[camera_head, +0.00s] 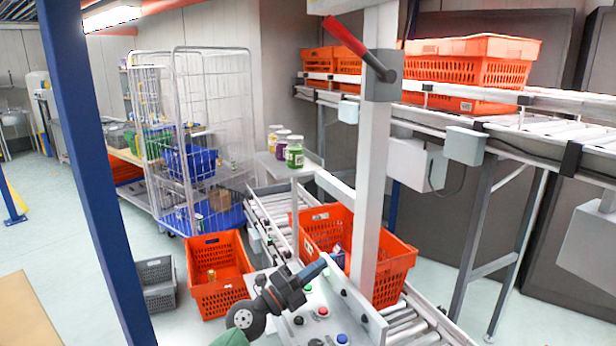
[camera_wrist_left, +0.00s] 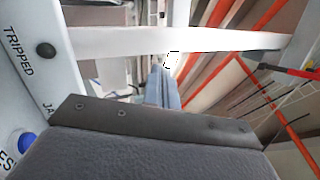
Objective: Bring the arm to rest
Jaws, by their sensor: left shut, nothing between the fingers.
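My left arm comes in from the bottom of the head view, and its gripper (camera_head: 314,270) is over the control panel (camera_head: 290,315). Its bluish fingers are together and empty, pointing to the upper right toward the orange tote (camera_head: 397,262) on the roller conveyor. In the left wrist view the shut fingers (camera_wrist_left: 163,88) show beyond the grey gripper body, with a white beam across behind them. Panel lettering reading "TRIPPED" and a blue button (camera_wrist_left: 27,143) are at the left of that view. My right gripper is not in view.
A grey post (camera_head: 372,150) with a red-handled lever (camera_head: 345,36) rises beside the panel. Jars (camera_head: 294,152) stand on a small shelf. Another orange tote (camera_head: 218,274) and a grey crate (camera_head: 155,284) stand on the floor. A wire cage trolley (camera_head: 205,130) is behind. Totes line the upper conveyor (camera_head: 470,62).

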